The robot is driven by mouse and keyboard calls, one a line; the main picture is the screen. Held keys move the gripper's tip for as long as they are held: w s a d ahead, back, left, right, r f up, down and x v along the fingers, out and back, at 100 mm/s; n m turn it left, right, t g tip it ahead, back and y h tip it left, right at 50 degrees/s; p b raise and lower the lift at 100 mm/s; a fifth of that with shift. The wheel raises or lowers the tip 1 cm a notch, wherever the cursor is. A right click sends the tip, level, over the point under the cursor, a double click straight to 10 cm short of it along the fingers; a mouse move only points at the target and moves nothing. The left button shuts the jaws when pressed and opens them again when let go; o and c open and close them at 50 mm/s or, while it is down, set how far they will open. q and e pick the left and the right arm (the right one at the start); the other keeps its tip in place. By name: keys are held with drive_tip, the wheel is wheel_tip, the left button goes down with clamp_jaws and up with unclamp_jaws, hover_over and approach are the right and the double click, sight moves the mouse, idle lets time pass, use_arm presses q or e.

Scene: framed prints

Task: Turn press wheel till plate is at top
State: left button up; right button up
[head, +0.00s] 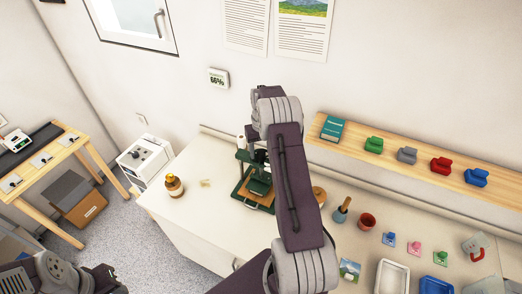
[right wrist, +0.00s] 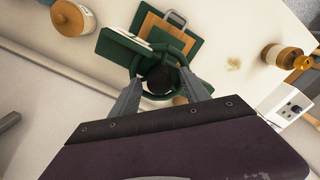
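The green press (head: 243,190) stands on the white table, partly hidden by my right arm in the head view. In the right wrist view its round green wheel (right wrist: 147,67) with a dark hub lies between the fingers of my right gripper (right wrist: 160,79). The fingers are spread on either side of the wheel; I cannot tell whether they touch it. A flat green plate-like part (right wrist: 118,48) and a green-and-wood board (right wrist: 150,25) with a metal handle show beyond it. The plate's height is unclear. My left gripper (head: 106,279) is low at left, away from the press, its opening unclear.
An amber bottle (head: 174,186) stands left of the press. A round wooden-lidded jar (right wrist: 73,17) is close by on its other side. A cup (head: 367,221), small stamps and trays (head: 391,277) lie to the right. A wooden shelf (head: 425,172) runs along the wall.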

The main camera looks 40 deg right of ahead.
clamp_jaws()
drive_tip(key=shift+n, duration=0.4)
drive_tip(key=n, duration=0.5)
drive_tip(key=shift+n, duration=0.4)
drive_tip(key=n, duration=0.3)
drive_tip(key=shift+n, duration=2.1)
drive_tip(key=shift+o, duration=0.3)
unclamp_jaws()
